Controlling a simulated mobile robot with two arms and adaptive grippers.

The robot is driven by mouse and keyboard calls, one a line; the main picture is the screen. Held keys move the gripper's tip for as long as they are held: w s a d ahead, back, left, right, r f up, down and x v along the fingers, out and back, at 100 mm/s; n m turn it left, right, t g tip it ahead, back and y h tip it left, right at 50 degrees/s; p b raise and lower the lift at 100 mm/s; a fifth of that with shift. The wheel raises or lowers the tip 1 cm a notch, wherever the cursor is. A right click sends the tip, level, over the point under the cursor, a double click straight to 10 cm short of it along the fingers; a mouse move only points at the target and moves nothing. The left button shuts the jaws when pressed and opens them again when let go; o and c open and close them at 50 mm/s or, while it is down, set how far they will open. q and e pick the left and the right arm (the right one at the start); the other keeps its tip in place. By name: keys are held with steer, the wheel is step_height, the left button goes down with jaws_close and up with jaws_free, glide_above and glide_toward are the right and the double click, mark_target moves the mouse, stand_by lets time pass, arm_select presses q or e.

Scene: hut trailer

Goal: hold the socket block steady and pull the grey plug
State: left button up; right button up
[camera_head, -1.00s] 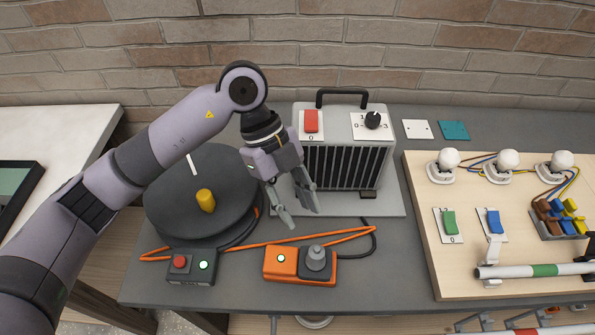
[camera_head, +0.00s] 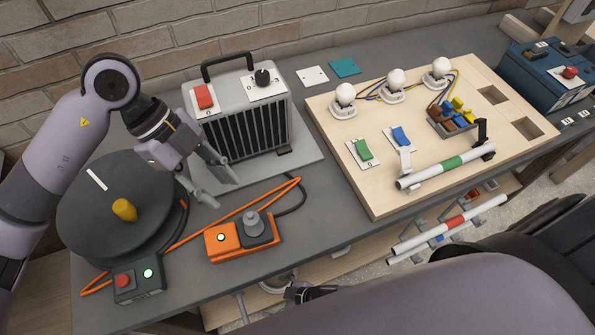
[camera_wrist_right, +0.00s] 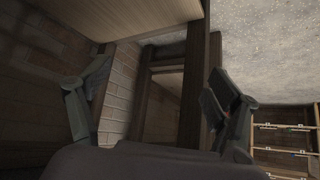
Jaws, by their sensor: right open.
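My left gripper (camera_head: 209,183) is open and empty above the bench, behind the block and in front of the heater, touching neither block nor plug. My right arm crosses the bottom of the head view. In the right wrist view my right gripper (camera_wrist_right: 155,108) is open and empty, with neither block nor plug in sight.
A heater (camera_head: 240,130) stands behind the block; a black cable runs from it to the plug. An orange cable links block and switch box (camera_head: 138,285). A dark round disc (camera_head: 90,215) lies left. A wooden board (camera_head: 370,195) with lamps and a tube lies right.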

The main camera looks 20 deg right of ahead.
steer(key=s+a+r+n+g+y, duration=0.45)
steer(key=s+a+r, duration=0.4)
steer(key=s, duration=0.35)
steer(key=s+d+r+n+g, duration=0.4)
steer(key=d+r+n+g, duration=0.15)
steer(key=r+n, duration=0.35)
steer(key=s+d+r+n+g, duration=0.4)
steer(key=r+n+g, duration=0.2)
steer(key=r+n, duration=0.3)
steer(key=n+t+h, duration=0.7)
steer(key=n+t, duration=0.4)
steer(key=n, duration=1)
glide_toward(268, 224)
steer(key=shift+m+y, duration=0.25)
steer(key=shift+y, duration=0.1)
steer(key=x, duration=1)
steer(key=shift+d+f, duration=0.2)
steer(key=shift+c, duration=0.3)
